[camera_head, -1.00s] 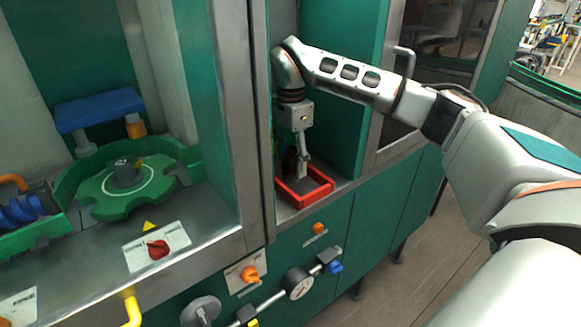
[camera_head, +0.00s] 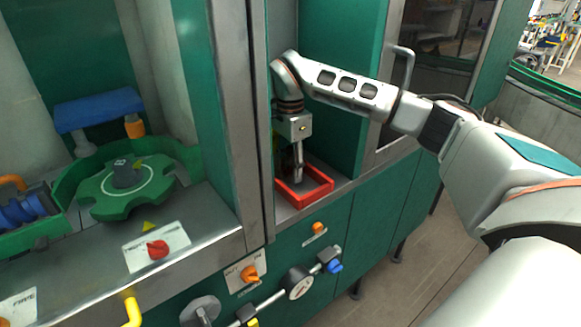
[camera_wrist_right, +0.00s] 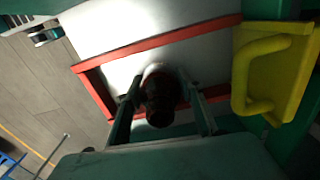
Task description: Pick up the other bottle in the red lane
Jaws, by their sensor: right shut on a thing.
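The red lane (camera_head: 317,196) is a red-rimmed tray inside the narrow cabinet bay in the head view. Its red rim also shows in the right wrist view (camera_wrist_right: 160,45). My right gripper (camera_head: 297,176) reaches down at the tray's back left part. In the right wrist view, my right gripper (camera_wrist_right: 160,100) has its two fingers on either side of a dark amber bottle (camera_wrist_right: 158,98) and is shut on it. The bottle is seen from above, over the pale tray floor. In the head view the bottle is mostly hidden behind the gripper. My left gripper is not in view.
A steel post (camera_head: 232,110) stands left of the bay and a green wall (camera_head: 352,95) right of it. A yellow handle (camera_wrist_right: 262,75) is close to the right finger in the wrist view. A green turntable (camera_head: 125,190) sits in the left bay.

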